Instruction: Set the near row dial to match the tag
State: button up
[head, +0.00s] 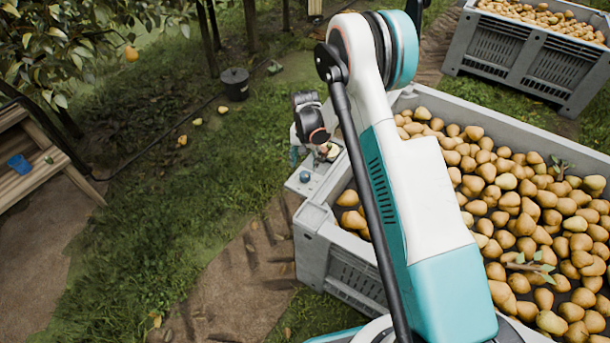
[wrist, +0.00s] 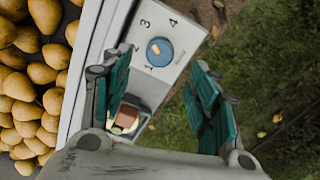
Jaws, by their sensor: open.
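The blue round dial (wrist: 160,51) sits on a pale grey panel (wrist: 185,38) with printed numbers; 3 and 4 are readable above it. A small orange mark shows on the dial near its middle; which number it points to is not clear. In the head view the dial (head: 304,177) is a small blue spot on the panel by the near pear bin's corner. My gripper (wrist: 160,62) is open and empty, its teal fingers on either side of the dial in the picture, apart from it. It also shows in the head view (head: 309,157). I cannot make out a readable tag.
The near bin (head: 313,222) is full of pears and stands beside the panel. A small reddish-brown item (wrist: 126,118) lies beyond my left finger. A second bin (head: 520,62), a dark bucket (head: 235,83) and a wooden bench (head: 35,178) stand farther off. Grass lies left of the panel.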

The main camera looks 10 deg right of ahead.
aim_at(305, 174)
notch_tip(305, 174, down, 7)
jog(key=shift+r+b, duration=0.1)
jog(key=shift+b, duration=0.95)
jog(key=c, duration=1.1)
